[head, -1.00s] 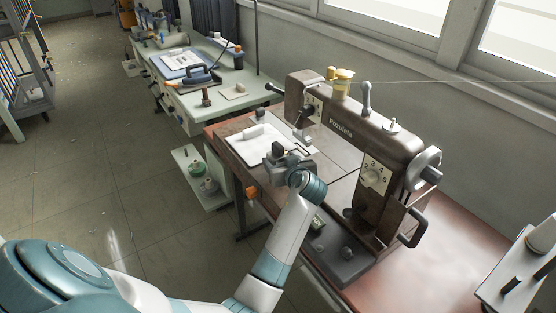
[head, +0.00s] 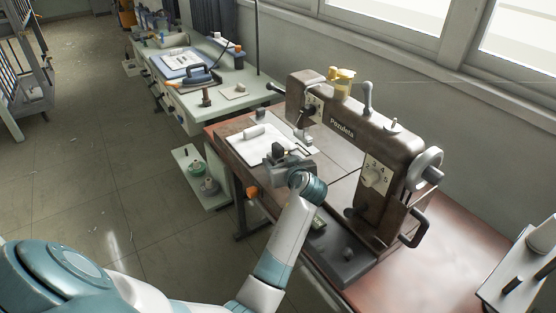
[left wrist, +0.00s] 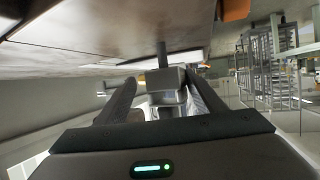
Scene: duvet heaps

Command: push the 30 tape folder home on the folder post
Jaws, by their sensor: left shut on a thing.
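My left gripper (head: 284,158) is over the front edge of the sewing table, beside the sewing machine's needle end. In the left wrist view, its two fingers (left wrist: 163,100) are closed on a grey block, which I take to be the tape folder (left wrist: 166,78). A dark upright post (left wrist: 162,54) shows right behind the block, in line with it. I cannot tell how far the folder sits on the post. No number is readable on the folder. In the head view the gripper hides most of the folder. My right gripper is not in view.
The brown sewing machine (head: 345,130) stands close to the right of the gripper. A white sheet with a small white roll (head: 254,132) lies behind it on the table. A pale green table with an iron (head: 201,75) stands further left.

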